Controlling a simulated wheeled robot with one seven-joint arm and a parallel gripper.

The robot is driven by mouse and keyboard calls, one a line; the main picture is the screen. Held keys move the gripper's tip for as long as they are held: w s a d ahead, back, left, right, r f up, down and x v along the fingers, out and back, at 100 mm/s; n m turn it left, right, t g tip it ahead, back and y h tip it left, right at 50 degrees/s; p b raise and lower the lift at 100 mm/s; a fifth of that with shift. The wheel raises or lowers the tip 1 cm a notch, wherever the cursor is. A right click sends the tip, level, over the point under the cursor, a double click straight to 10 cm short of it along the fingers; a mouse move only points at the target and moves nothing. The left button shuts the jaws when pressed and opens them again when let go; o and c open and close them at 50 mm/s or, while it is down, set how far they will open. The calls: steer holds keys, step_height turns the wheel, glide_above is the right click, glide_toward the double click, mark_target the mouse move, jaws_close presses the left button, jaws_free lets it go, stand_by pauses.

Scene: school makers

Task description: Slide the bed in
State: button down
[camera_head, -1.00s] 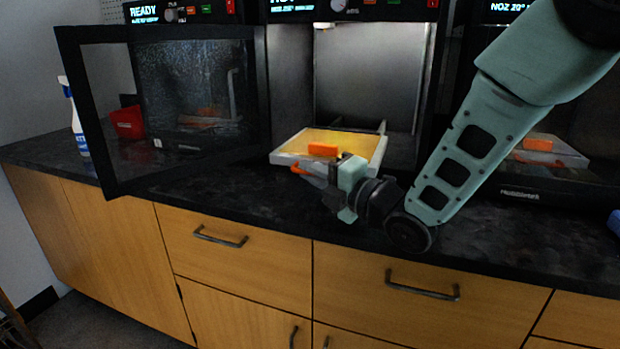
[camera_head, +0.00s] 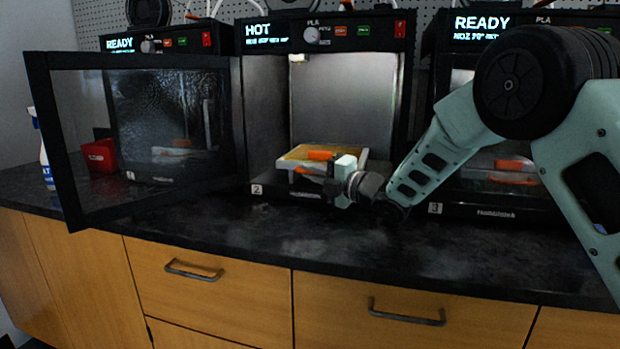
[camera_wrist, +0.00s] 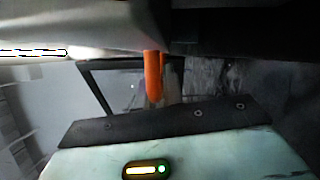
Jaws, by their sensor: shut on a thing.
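The bed (camera_head: 357,156) is a pale-rimmed plate with a yellow top, in the open chamber of the middle printer (camera_head: 330,32), whose display reads HOT. An orange block (camera_head: 320,155) lies on the bed. My gripper (camera_head: 322,177) is at the bed's front and shut on its orange handle, which also shows in the wrist view (camera_wrist: 153,75). My gripper hides part of the bed's front edge. The printer's glass door (camera_head: 55,140) stands swung open to the left.
A printer with a READY display (camera_head: 490,22) stands to the right, another behind the open door. A red bin (camera_head: 99,155) and a spray bottle (camera_head: 45,165) are at the left. The dark counter (camera_head: 300,232) is clear in front, above wooden drawers (camera_head: 210,290).

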steer(key=shift+w, duration=0.1)
steer(key=c, duration=1.5)
jaws_free()
